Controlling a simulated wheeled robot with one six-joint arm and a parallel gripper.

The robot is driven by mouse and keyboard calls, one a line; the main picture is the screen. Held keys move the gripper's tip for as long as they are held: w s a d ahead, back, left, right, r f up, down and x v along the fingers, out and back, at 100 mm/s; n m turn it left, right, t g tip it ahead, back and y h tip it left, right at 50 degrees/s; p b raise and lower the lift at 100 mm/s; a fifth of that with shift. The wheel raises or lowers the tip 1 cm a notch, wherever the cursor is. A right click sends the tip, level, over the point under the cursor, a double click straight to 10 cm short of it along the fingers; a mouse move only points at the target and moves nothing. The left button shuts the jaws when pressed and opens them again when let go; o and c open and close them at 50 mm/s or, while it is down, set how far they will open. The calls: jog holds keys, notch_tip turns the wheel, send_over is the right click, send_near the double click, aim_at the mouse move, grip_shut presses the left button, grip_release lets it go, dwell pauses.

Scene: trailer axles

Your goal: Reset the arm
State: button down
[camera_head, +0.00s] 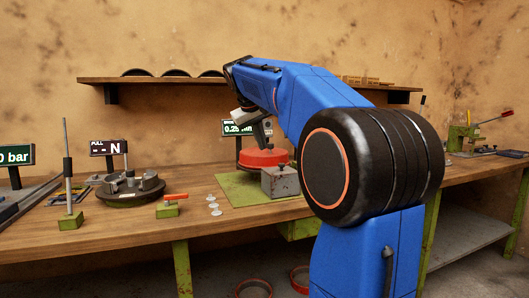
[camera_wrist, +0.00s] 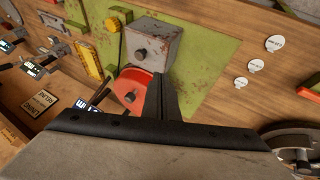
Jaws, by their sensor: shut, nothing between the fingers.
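My blue arm fills the right middle of the head view, bent over the workbench (camera_head: 120,231). My gripper (camera_wrist: 162,78) shows in the wrist view with its dark fingers closed together and nothing between them. In that view the fingers overlap a red round part (camera_wrist: 130,88) on a green mat (camera_wrist: 205,62); I cannot tell whether they touch it. The red part also shows in the head view (camera_head: 262,158), below the end of my arm. A grey metal block (camera_head: 280,181) with a knob stands beside it, and it also shows in the wrist view (camera_wrist: 155,45).
Several white discs (camera_head: 214,205) lie left of the mat. A round dark fixture (camera_head: 130,189), an orange-handled green clamp (camera_head: 168,207) and an upright lever (camera_head: 68,180) stand further left. A wall shelf (camera_head: 200,80) runs behind my arm.

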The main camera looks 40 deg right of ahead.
jog(key=shift+v, duration=0.75)
jog(key=s+a+f+y, duration=0.2)
jog(key=s+a+f, duration=0.6)
jog(key=s+f, duration=0.2)
jog(key=s+a+f+n+y, duration=0.1)
jog(key=s+a+f+y, duration=0.1)
jog(key=s+a+f, duration=0.6)
jog(key=s+a+f+n+t+y, duration=0.1)
jog(key=s+a+f, duration=0.7)
jog(key=s+f, duration=0.6)
notch_tip(320, 180, down, 4)
jog(key=shift+r+y, duration=0.1)
jog(key=shift+y, duration=0.3)
jog(key=c, duration=2.5)
grip_release()
jog(key=shift+s+a, duration=0.15)
